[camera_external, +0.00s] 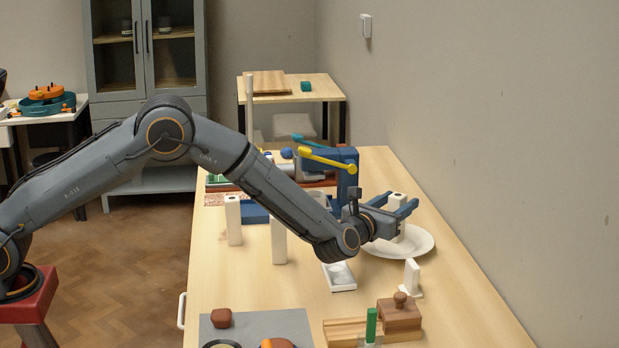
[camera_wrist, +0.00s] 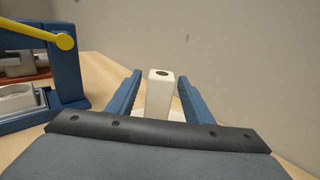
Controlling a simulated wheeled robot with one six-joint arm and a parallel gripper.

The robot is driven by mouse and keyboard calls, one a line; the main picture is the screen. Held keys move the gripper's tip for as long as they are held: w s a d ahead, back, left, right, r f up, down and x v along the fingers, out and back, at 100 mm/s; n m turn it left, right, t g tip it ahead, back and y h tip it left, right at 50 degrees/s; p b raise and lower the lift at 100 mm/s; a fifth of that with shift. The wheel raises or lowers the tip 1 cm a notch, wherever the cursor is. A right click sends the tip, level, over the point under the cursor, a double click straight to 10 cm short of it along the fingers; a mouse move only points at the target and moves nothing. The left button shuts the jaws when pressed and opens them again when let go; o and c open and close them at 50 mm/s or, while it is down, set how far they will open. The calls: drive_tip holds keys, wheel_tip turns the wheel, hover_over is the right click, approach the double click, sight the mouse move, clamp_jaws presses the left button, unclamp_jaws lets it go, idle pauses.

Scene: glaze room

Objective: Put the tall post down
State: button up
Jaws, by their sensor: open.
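A white post (camera_external: 398,198) with a dark hole in its top stands upright at the white plate (camera_external: 425,243), on the right side of the table. My gripper (camera_wrist: 160,78) is open around it. In the wrist view the post (camera_wrist: 160,100) stands between the two blue fingers, with a narrow gap on each side. Its foot is partly hidden by my gripper, so its exact contact with the plate is unclear. Two similar white posts, one to the left (camera_external: 233,222) and one nearer (camera_external: 278,242), stand on the table behind my arm.
A blue press with a yellow lever (camera_external: 327,160) stands just left of my gripper. A small white tray (camera_external: 339,277), a white upright piece (camera_external: 412,275) and a wooden block with a knob (camera_external: 400,315) are nearer. The wall is close on the right.

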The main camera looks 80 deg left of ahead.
drive_tip(key=b+v, duration=0.2)
drive_tip(key=v, duration=1)
drive_tip(key=shift+r+b, duration=0.15)
drive_tip(key=shift+b, duration=0.2)
